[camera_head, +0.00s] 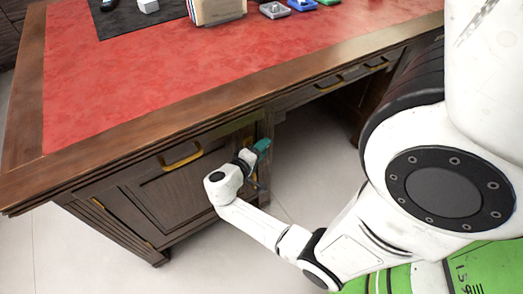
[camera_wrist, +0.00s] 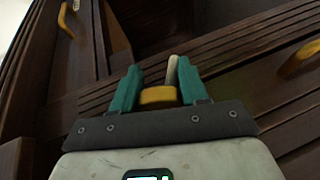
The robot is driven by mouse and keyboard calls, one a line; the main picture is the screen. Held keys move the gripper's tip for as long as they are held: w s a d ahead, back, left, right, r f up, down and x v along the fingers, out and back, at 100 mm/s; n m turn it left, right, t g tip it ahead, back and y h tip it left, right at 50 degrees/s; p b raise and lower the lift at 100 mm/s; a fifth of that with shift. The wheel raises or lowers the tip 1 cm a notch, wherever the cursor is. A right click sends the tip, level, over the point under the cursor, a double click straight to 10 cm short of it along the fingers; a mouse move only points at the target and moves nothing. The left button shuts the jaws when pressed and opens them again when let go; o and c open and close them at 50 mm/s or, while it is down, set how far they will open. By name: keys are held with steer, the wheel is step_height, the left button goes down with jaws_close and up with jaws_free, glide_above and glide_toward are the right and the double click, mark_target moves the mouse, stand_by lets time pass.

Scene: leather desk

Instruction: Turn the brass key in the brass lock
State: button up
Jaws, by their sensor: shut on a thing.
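My gripper (camera_head: 260,147) is at the front of the wooden desk, beside the cabinet door near the leg opening. In the wrist view its two teal fingers (camera_wrist: 160,84) are shut on a yellow brass piece, which looks like the brass key (camera_wrist: 158,96). A pale, rod-like piece (camera_wrist: 172,70) stands up just beyond it, near the right finger; I cannot tell what it is. The brass lock is not clearly visible, and I cannot tell how far the key is in it. In the head view the key is hidden by my gripper.
The desk (camera_head: 120,135) has a red leather top (camera_head: 200,75) with a dark mat, a book-like block (camera_head: 218,10) and small colored items at the back. A brass handle (camera_head: 181,157) is left of my gripper. Open leg room lies to the right.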

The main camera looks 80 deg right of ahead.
steer(key=shift+s+r+n+g+h+b, duration=0.15)
steer(key=shift+n+g+h+b, duration=0.25)
steer(key=shift+h+b, duration=0.65)
steer(key=shift+d+r+g+b, duration=0.1)
steer(key=shift+r+g+b, duration=0.2)
steer(key=shift+b, duration=0.4)
steer(key=o, duration=1.1)
steer(key=shift+c, duration=0.2)
steer(key=v, duration=1.1)
steer(key=shift+f+p, duration=0.2)
steer(key=shift+p, duration=0.1)
